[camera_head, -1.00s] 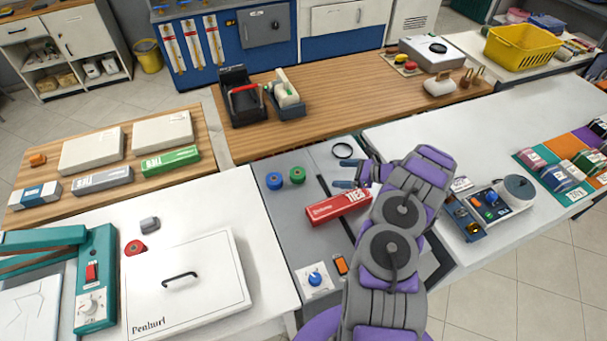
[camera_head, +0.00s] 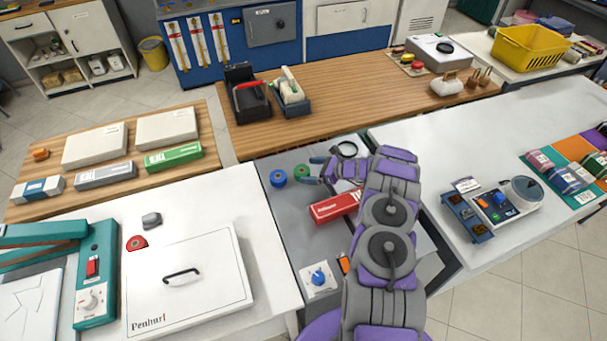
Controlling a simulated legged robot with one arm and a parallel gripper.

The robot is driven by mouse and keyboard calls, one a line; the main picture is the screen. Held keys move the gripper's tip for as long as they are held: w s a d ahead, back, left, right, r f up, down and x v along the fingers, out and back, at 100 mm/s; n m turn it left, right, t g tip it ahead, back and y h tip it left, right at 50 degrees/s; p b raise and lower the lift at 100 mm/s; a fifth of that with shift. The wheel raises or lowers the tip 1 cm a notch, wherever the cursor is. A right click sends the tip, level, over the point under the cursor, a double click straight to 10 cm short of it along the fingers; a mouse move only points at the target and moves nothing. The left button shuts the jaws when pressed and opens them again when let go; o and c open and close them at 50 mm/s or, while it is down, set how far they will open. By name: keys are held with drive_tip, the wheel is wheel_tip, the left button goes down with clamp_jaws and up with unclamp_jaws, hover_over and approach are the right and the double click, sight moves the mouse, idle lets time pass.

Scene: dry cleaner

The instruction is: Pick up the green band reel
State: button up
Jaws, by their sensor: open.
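The green band reel (camera_head: 300,171) stands on the grey counter section, just right of the blue reel (camera_head: 278,178). My gripper (camera_head: 309,170) is open, with its fingers pointing left at the green reel. One fingertip is behind the reel's right side and the other is in front of it. The reel is at or just inside the mouth of the fingers; I cannot tell whether they touch it. The arm comes in from the lower right.
A red box (camera_head: 334,207) lies close in front of my gripper, partly hidden by my arm. A control plate with a blue knob (camera_head: 318,278) is nearer. The white press lid (camera_head: 190,275) is at left.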

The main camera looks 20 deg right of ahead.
sight(302, 173)
drive_tip(key=x, duration=0.3)
drive_tip(key=shift+s+a+r, duration=0.15)
drive_tip(key=shift+s+a, duration=0.05)
drive_tip(key=shift+d, duration=0.5)
drive_tip(key=c, duration=0.4)
drive_tip(key=shift+a, duration=0.35)
drive_tip(key=c, duration=0.6)
drive_tip(key=shift+d, duration=0.1)
drive_tip(key=shift+c, duration=0.8)
